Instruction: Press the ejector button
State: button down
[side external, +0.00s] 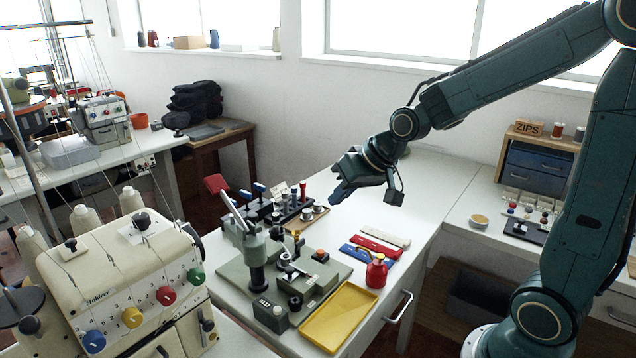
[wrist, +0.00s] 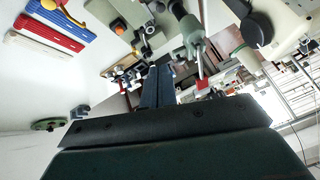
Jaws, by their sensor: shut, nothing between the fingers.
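The buttonhole press (side external: 256,262) stands on a grey-green base plate (side external: 225,288), its red-ended lever (side external: 215,185) raised. A small box with an orange-red button (side external: 320,255) sits on the plate's right side; I cannot tell for sure that this is the ejector button. My gripper (side external: 338,192) is shut and empty, high above the table behind the press, apart from everything. Its closed fingers show in the wrist view (wrist: 158,84), with the press (wrist: 190,35) beyond them.
A yellow tray (side external: 340,318) and a red oiler (side external: 376,272) stand right of the press. White, red and blue strips (side external: 370,250) lie behind them. A rack of spools and handled tools (side external: 280,205) stands behind the press.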

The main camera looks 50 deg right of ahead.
jog(key=w+d+f+m+t, duration=0.1)
jog(key=w+d+f+m, duration=0.3)
jog(key=w+d+f, duration=0.4)
jog(key=shift+w+f+t, duration=0.4)
jog(key=shift+w+f, duration=0.4)
jog(key=shift+f, duration=0.9)
jog(key=shift+f, duration=0.15)
send_over(324, 256)
jog(key=shift+f, duration=4.25)
jog(key=shift+f, duration=1)
jog(key=shift+r, duration=1)
